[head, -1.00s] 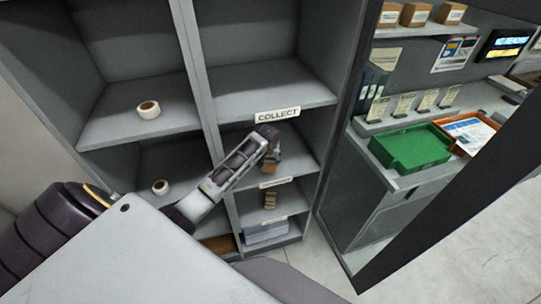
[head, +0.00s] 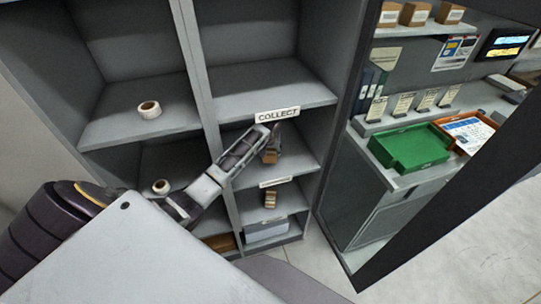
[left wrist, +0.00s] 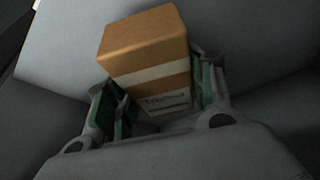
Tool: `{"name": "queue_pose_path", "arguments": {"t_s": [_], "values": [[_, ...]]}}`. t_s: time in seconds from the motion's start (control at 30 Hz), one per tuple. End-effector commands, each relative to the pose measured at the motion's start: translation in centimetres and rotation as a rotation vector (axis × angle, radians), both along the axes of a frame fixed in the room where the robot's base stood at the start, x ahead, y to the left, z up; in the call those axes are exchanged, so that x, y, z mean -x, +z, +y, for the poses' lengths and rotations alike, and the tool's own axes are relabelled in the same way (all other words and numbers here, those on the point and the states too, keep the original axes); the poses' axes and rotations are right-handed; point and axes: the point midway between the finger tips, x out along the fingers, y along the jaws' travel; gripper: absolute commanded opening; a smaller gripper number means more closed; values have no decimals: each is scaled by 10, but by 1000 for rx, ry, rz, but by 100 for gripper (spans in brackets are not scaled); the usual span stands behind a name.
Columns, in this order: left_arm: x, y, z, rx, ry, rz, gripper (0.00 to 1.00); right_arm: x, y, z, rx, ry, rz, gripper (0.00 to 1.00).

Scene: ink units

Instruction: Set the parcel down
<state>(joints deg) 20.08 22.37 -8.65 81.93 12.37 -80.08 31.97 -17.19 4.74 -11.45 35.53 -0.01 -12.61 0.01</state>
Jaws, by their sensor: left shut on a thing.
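The parcel is a brown cardboard box with a pale band and a printed white label; it shows large in the left wrist view (left wrist: 143,45). My left gripper (left wrist: 155,95) is shut on it, with green-padded fingers on both sides. In the head view my left gripper (head: 272,145) reaches into the shelf compartment under the COLLECT sign (head: 277,115). Only a small part of the parcel (head: 270,158) shows there below the fingers. I cannot tell whether the parcel touches the shelf board. My right gripper is not in view.
The grey shelving (head: 205,90) has uprights and boards close around my left arm. A lower compartment holds another brown box (head: 270,200). Tape rolls (head: 149,110) sit on the left shelves. A green tray (head: 412,148) stands on the counter at right.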

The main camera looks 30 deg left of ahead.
Motion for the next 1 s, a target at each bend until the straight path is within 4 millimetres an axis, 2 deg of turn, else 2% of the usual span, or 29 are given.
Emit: {"name": "queue_pose_path", "arguments": {"t_s": [0.33,0.8,0.83,1.0], "values": [[1,-29,0,0,0,2,23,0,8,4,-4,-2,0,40],[0,-35,0,0,0,0,23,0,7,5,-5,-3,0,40],[1,-36,0,0,0,1,55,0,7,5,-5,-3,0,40],[1,-35,0,0,0,1,75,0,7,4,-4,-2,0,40]]}}
